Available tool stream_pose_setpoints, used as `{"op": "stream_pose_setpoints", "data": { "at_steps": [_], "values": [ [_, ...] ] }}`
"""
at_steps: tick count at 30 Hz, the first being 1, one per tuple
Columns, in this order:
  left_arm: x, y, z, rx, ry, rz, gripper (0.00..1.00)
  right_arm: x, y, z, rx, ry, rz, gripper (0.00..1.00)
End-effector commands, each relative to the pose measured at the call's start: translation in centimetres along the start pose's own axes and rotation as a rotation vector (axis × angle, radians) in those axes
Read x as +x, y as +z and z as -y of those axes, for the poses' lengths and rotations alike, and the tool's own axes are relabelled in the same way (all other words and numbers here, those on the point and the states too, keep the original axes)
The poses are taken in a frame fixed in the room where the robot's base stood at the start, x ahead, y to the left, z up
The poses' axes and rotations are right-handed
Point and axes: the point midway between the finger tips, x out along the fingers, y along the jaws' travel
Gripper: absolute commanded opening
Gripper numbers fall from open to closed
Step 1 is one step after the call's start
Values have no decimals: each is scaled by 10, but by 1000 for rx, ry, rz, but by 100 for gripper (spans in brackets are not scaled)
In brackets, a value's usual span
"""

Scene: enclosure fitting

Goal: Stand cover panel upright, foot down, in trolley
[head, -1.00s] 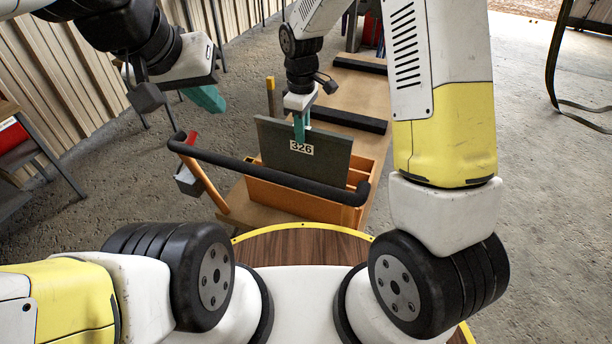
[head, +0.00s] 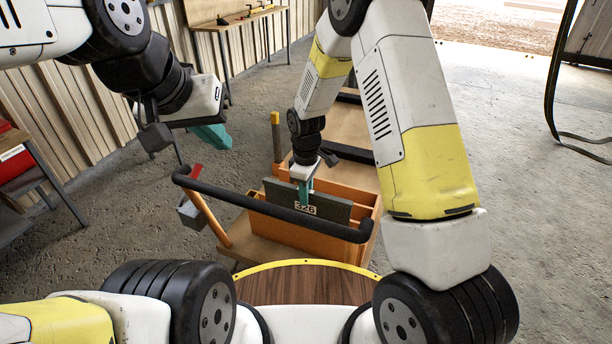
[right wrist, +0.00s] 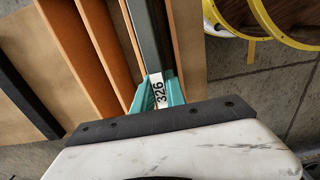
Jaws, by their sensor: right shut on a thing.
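The cover panel (head: 337,212) is a dark grey-green plate with a white "326" label, standing roughly upright in the head view. Its lower part is hidden inside the orange slotted box (head: 285,237) on the trolley (head: 243,248). My right gripper (head: 304,194) is shut on the panel's top edge at the label. The right wrist view shows its teal fingers (right wrist: 157,94) around the panel (right wrist: 150,38), beside orange dividers. Whether the foot touches the bottom is hidden. My left gripper (head: 210,137) hangs away to the left, apart from the trolley; its finger gap is unclear.
The trolley's black handle bar (head: 230,195) crosses in front of the box and panel. A grey box with a red part (head: 192,212) is by the handle's left side. A table with a red item (head: 15,165) stands at far left.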

Motion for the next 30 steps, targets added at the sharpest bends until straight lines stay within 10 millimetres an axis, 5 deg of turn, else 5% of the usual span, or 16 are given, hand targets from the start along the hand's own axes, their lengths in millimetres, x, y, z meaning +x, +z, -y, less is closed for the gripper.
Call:
{"op": "stream_pose_setpoints", "data": {
  "at_steps": [7,8,11,23,30],
  "values": [
    [0,0,0,0,0,0,0,2,-1,-1,0,1,-1,0],
    [0,0,0,0,0,0,0,2,0,0,0,0,1,20],
    [0,0,0,0,0,0,0,2,0,0,0,0,1,38],
    [0,0,0,0,0,0,0,-5,0,-1,0,2,-2,38],
    [0,0,0,0,0,0,0,-48,-1,-2,0,4,-4,38]
  ]
}}
